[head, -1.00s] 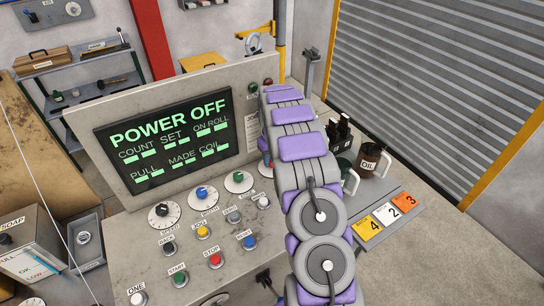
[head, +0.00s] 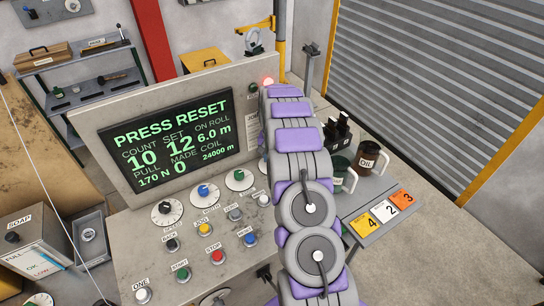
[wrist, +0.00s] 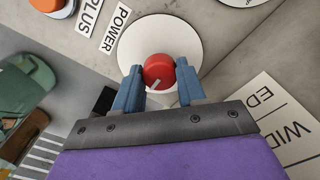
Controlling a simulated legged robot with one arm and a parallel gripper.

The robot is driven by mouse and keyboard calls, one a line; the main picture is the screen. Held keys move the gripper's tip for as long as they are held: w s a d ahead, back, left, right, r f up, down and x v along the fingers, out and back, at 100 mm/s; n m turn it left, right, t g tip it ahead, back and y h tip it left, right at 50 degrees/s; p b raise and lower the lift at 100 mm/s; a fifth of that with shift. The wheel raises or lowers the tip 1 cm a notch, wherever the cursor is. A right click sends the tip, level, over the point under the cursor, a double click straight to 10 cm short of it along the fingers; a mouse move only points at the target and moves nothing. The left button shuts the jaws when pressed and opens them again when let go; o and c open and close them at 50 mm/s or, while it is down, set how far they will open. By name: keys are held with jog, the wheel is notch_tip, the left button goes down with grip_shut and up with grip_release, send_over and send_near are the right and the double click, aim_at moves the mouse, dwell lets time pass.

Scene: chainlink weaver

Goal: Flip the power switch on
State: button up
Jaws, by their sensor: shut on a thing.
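In the wrist view, a red rotary power switch (wrist: 159,72) sits on a round white plate, next to a label reading POWER. My gripper (wrist: 160,88) has its two blue fingers on either side of the red knob and is shut on it. A pale pointer mark shows on the knob. In the head view my purple and grey arm hides the switch and the gripper. The display screen (head: 174,140) in the head view reads PRESS RESET, with lit green numbers.
The console front carries several buttons and dials, including a red STOP button (head: 217,257) and a blue RESET button (head: 250,239). A red lamp (head: 267,82) glows at the console's top. Mugs, one an OIL mug (head: 371,161), stand right of my arm.

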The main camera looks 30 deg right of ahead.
jog(key=shift+w+r, duration=0.1)
dwell(0.4)
jog(key=o, duration=1.1)
jog(key=shift+c, duration=0.2)
notch_tip(320, 180, up, 17)
jog(key=shift+p, duration=0.45)
jog(key=shift+d, duration=0.1)
